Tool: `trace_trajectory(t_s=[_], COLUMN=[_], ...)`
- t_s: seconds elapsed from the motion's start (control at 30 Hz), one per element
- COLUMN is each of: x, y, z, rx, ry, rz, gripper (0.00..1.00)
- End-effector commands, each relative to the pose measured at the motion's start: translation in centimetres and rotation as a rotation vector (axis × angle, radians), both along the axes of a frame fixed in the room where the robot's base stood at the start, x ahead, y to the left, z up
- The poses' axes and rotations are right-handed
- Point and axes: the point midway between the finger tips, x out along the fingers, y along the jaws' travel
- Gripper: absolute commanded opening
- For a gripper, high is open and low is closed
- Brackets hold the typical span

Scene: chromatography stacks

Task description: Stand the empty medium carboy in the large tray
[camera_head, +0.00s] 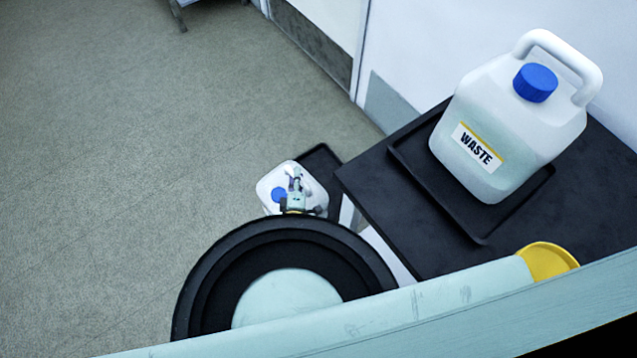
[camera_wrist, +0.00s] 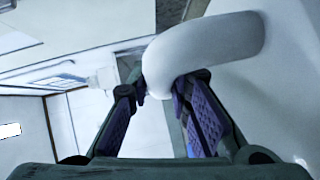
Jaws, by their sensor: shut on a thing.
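A white carboy (camera_head: 269,188) with a blue cap shows low in the middle of the head view. My gripper (camera_head: 297,182) is at its handle, seen from above. In the wrist view my gripper (camera_wrist: 160,88) is shut on the white handle (camera_wrist: 215,45), with one finger on each side. The carboy's lower part is hidden, and I cannot tell whether it touches anything below. A dark tray (camera_head: 321,160) shows just behind and right of it, partly covered. Another tray (camera_head: 420,190), black and wide, lies on the dark table.
A large carboy (camera_head: 505,120) with a WASTE label, blue cap and pale liquid stands in the table's tray. The dark table (camera_head: 610,185) is against the white wall. A doorway is at the top. The floor (camera_head: 120,130) at left is clear.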

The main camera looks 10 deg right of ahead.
Motion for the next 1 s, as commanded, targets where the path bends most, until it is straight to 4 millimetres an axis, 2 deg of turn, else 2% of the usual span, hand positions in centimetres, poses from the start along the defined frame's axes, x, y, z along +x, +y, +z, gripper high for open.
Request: trace_trajectory(t_s=[0.03, 0.2, 0.37, 0.47, 0.67, 1.0], x=[-0.7, -2.6, -2.7, -1.8, 1.3, 7.9], y=[-0.7, -2.1, -2.8, -3.4, -5.4, -9.9], z=[0.4, -0.6, -1.1, -1.4, -1.9, -2.9], rx=[-0.002, -0.012, -0.018, -0.018, -0.018, -0.018], ry=[0.002, 0.010, 0.013, 0.012, 0.011, 0.010], rz=[-0.031, -0.100, -0.121, -0.122, -0.121, -0.122], gripper=[0.00, 0.00, 0.00, 0.00, 0.00, 0.00])
